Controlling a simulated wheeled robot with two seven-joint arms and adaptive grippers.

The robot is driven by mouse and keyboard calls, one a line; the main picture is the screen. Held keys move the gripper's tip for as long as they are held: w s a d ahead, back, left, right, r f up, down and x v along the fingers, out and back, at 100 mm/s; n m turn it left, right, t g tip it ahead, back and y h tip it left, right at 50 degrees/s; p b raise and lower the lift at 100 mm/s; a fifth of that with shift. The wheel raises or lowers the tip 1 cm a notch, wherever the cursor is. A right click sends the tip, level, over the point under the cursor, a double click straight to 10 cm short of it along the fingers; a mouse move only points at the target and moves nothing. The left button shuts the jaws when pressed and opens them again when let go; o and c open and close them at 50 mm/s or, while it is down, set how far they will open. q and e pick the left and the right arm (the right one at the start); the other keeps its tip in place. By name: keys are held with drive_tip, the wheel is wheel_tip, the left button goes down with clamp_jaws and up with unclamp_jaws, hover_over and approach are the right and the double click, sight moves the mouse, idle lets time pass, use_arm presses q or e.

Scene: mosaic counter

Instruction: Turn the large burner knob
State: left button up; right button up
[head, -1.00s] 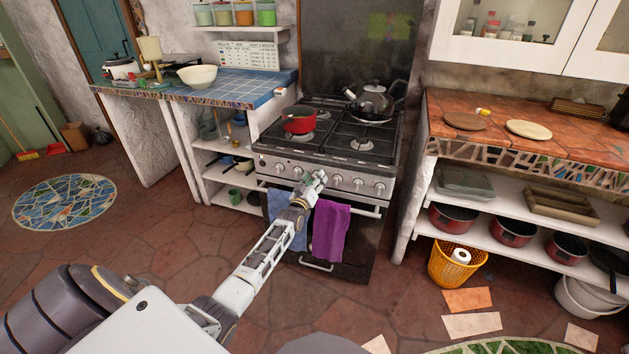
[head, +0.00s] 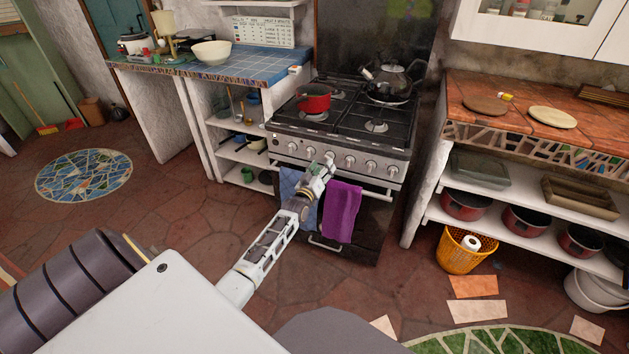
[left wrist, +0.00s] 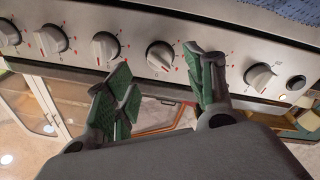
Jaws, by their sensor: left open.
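The stove's front panel (head: 284,147) carries a row of pale knobs. In the left wrist view, one knob (left wrist: 160,55) shows between my left gripper's fingers, its grip bar tilted. Other knobs (left wrist: 105,46) and (left wrist: 260,76) lie to either side. The knobs look alike in size, so I cannot tell which is the large one. My left gripper (left wrist: 160,85) is open, with green-padded fingers spread toward the panel. In the head view my left gripper (head: 327,165) is at the panel and hides part of the knob row. I cannot tell whether it touches a knob. My right gripper is not in view.
A blue towel (head: 288,184) and a purple towel (head: 342,212) hang on the oven handle below the panel. A red pot (head: 314,99) and a kettle (head: 391,80) stand on the cooktop. A shelved counter (head: 465,165) stands right of the stove. Floor in front is open.

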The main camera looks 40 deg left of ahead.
use_arm(q)
drive_tip(key=v, duration=0.7)
idle(0.3)
drive_tip(key=shift+c, duration=0.3)
clamp_jaws()
idle(1.2)
drive_tip(key=shift+w+r, duration=0.1)
